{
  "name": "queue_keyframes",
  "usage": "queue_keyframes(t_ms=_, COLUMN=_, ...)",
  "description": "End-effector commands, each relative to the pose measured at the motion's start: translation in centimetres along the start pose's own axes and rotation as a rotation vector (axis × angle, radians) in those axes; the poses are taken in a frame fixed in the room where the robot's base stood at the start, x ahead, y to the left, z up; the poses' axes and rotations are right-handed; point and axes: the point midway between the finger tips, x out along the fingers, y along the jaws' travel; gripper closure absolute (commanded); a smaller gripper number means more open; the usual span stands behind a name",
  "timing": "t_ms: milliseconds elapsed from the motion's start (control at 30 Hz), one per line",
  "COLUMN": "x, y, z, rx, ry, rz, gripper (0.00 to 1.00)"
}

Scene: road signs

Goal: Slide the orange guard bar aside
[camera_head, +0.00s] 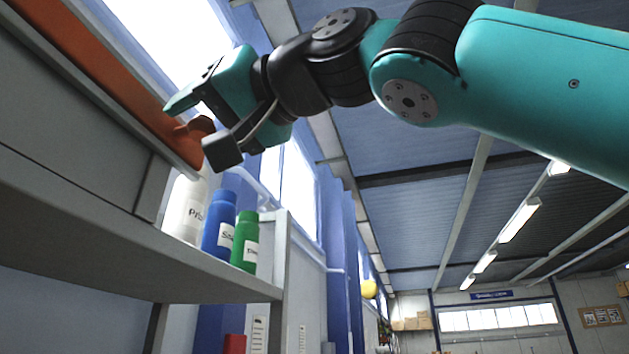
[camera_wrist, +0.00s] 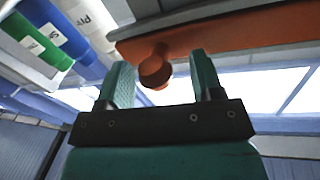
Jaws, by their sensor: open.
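The orange guard bar (camera_head: 105,70) is a long flat bar running along the front of the shelf at upper left. It has a round orange knob (camera_head: 196,127) near its right end. In the wrist view the bar (camera_wrist: 240,32) crosses the top and the knob (camera_wrist: 155,72) lies between my fingers. My gripper (camera_wrist: 163,80) is open, with one teal finger on each side of the knob and gaps visible on both sides. In the head view my gripper (camera_head: 190,115) is at the bar's right end and partly covers the knob.
A white bottle (camera_head: 184,208), a blue bottle (camera_head: 219,225) and a green bottle (camera_head: 245,241) stand on the grey shelf (camera_head: 110,235) below and behind my gripper. A grey shelf post (camera_head: 281,250) stands to their right. Open room lies to the right.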

Motion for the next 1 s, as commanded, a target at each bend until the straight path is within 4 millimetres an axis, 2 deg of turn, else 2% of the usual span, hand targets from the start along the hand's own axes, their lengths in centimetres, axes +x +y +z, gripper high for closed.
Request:
queue_keyframes(t_ms=267, x=-5.9, y=0.0, z=0.5, rx=0.001, ry=0.005, rz=-0.006, gripper=0.40)
queue_keyframes(t_ms=500, x=-12.0, y=-0.3, z=-0.1, rx=0.003, ry=0.003, rz=-0.012, gripper=0.40)
queue_keyframes(t_ms=600, x=-13.7, y=-0.3, z=-0.2, rx=0.003, ry=0.003, rz=-0.013, gripper=0.40)
queue_keyframes(t_ms=800, x=-15.5, y=-0.5, z=-0.4, rx=0.003, ry=0.010, rz=-0.017, gripper=0.40)
queue_keyframes(t_ms=1000, x=-16.6, y=-0.2, z=-0.2, rx=0.002, ry=0.007, rz=-0.010, gripper=0.40)
